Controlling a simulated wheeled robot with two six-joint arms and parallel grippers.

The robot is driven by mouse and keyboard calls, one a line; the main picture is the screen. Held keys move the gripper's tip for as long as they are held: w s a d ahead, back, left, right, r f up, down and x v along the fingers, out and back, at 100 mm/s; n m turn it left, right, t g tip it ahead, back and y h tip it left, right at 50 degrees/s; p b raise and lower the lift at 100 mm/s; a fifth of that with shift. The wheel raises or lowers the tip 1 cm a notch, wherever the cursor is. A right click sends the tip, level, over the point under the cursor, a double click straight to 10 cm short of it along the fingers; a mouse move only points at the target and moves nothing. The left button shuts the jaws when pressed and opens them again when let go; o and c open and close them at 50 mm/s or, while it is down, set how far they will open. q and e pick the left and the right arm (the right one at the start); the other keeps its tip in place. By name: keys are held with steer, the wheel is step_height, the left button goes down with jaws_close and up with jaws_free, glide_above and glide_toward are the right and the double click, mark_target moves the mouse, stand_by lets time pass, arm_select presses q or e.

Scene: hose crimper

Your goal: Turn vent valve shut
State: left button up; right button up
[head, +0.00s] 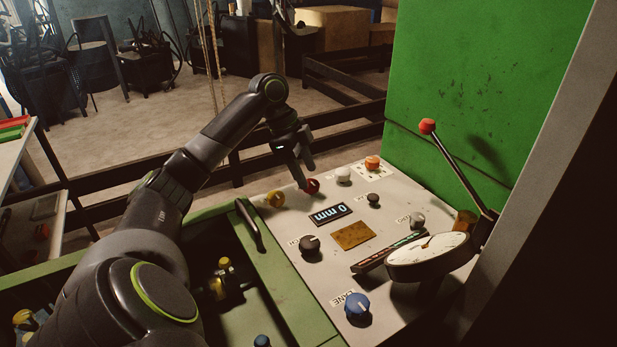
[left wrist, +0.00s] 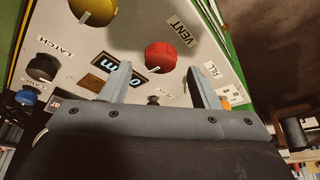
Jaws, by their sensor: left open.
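The vent valve is a red round knob (head: 313,186) on the sloped control panel (head: 290,262). In the left wrist view the red knob (left wrist: 161,56) has a VENT label (left wrist: 184,33) beside it. My left gripper (head: 302,179) is open, with its fingertips close to the red knob. In the left wrist view the fingers (left wrist: 158,72) stand apart, with the knob showing between and beyond their tips. I cannot tell whether they touch it. My right gripper is not in view.
A yellow knob (head: 275,199) and a white knob (head: 343,175) flank the red one. A display (head: 331,214) reads 0 mm. A dial gauge (head: 428,250), a red-topped lever (head: 456,165) and a blue knob (head: 357,308) sit nearer or to the right. A green wall (head: 480,70) rises behind.

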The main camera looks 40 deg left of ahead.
mark_target(311, 188)
arm_select(q)
steer(key=shift+x, duration=1.3)
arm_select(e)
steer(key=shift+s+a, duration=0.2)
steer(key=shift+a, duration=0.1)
